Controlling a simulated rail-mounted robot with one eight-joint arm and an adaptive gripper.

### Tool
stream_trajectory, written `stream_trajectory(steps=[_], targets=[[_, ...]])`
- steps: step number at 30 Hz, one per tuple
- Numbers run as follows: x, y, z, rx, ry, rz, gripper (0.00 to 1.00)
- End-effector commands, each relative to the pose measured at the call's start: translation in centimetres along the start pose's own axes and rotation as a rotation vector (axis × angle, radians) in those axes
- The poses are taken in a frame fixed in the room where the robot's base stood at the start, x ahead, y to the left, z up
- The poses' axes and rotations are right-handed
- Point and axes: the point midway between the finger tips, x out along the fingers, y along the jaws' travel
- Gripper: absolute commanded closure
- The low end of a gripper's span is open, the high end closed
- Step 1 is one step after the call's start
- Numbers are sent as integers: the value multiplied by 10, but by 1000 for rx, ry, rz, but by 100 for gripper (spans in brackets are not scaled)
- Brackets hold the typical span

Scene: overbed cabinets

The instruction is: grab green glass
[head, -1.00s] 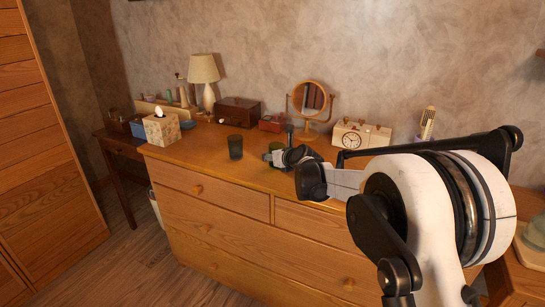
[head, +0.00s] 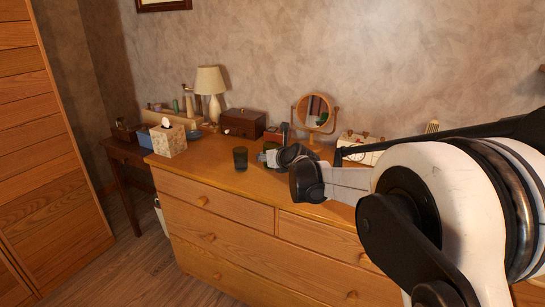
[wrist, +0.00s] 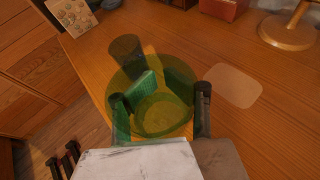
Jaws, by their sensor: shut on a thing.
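A see-through green glass (wrist: 160,122) fills the middle of the wrist view, mouth toward the camera. My gripper (wrist: 161,112) is shut on it, with one dark finger on each side. In the head view my gripper (head: 266,158) is above the dresser top, and the held glass is small there and mostly hidden by it. I cannot tell whether the held glass touches the wood. A second, dark green glass (head: 240,159) stands upright on the dresser, just left of my gripper. It also shows beyond the held glass in the wrist view (wrist: 126,52).
Bare wood lies in front of the wooden box. The dresser's front edge is close to the glasses.

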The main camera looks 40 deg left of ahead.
Motion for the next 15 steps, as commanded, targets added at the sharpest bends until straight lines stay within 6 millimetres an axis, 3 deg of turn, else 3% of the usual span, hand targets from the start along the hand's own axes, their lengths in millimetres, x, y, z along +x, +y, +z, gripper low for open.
stream_trajectory(steps=[15], targets=[[-23, 47, 19, 0, 0, 1, 100]])
